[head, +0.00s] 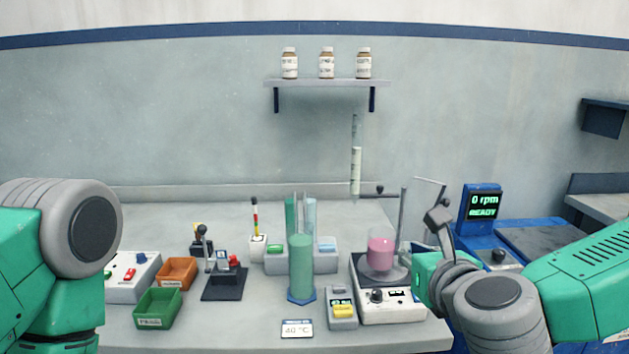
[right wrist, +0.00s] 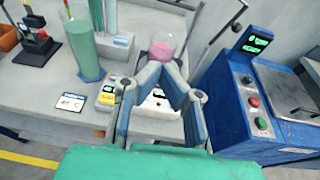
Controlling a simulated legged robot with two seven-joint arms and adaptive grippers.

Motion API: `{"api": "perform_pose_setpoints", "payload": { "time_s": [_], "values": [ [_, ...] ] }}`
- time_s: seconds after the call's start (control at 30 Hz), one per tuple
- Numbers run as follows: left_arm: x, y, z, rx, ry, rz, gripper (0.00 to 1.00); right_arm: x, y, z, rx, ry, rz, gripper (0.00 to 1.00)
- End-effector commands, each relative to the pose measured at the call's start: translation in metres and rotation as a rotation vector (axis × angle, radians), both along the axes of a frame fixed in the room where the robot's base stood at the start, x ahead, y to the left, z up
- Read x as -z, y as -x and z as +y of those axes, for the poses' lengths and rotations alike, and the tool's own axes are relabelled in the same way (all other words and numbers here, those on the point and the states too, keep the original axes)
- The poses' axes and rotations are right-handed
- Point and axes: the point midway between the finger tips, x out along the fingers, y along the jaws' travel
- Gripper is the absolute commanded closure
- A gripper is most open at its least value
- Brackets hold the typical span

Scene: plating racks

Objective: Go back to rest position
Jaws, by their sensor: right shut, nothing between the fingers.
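My right gripper (head: 440,212) is raised at the right of the hot plate, near the blue machine, its fingers shut and empty. In the right wrist view the same gripper (right wrist: 160,78) shows in front of the hot plate, apart from the bench things. A beaker of pink liquid (head: 381,254) stands on the white hot plate (head: 392,309); the pink beaker also shows in the right wrist view (right wrist: 161,51), partly behind the fingers. Of my left arm only a green and grey section shows at the left edge; its gripper is out of view.
A tall green cylinder (head: 301,265) stands mid-bench beside a 40 °C card (head: 297,328). Orange (head: 176,272) and green (head: 158,307) bins sit at left. A blue machine (head: 481,213) reading 0 rpm READY is close at right. A shelf (head: 327,83) holds three bottles.

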Motion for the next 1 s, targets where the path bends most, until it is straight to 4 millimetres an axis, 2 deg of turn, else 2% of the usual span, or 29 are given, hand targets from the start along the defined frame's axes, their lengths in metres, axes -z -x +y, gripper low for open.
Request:
{"api": "perform_pose_setpoints", "payload": {
  "time_s": [0.23,0.37,0.47,0.63,0.77,0.83,0.9,1.0],
  "values": [
    [0.003,0.000,0.000,0.000,0.000,0.000,0.60,0.047,0.011,0.016,-0.126,0.199,0.053,1.00],
    [0.005,0.000,0.000,0.000,0.000,-0.001,0.60,0.077,0.024,0.025,-0.222,0.339,0.081,1.00],
    [0.007,0.000,0.000,0.000,0.000,-0.001,0.60,0.106,0.038,0.032,-0.315,0.467,0.106,1.00],
    [0.012,0.000,0.000,0.000,0.000,0.000,0.60,0.171,0.070,0.041,-0.542,0.750,0.153,1.00],
    [0.017,0.000,0.000,0.000,0.000,0.000,0.60,0.241,0.115,0.037,-0.831,1.061,0.184,1.00],
    [0.020,0.000,0.000,0.000,0.000,0.000,0.60,0.283,0.148,0.027,-1.044,1.259,0.186,1.00],
    [0.024,0.000,0.000,0.000,0.000,0.000,0.60,0.320,0.183,0.009,-1.277,1.446,0.171,1.00],
    [0.029,0.000,0.000,0.000,0.000,0.000,0.60,0.363,0.231,-0.026,-1.627,1.676,0.121,1.00]
  ]
}}
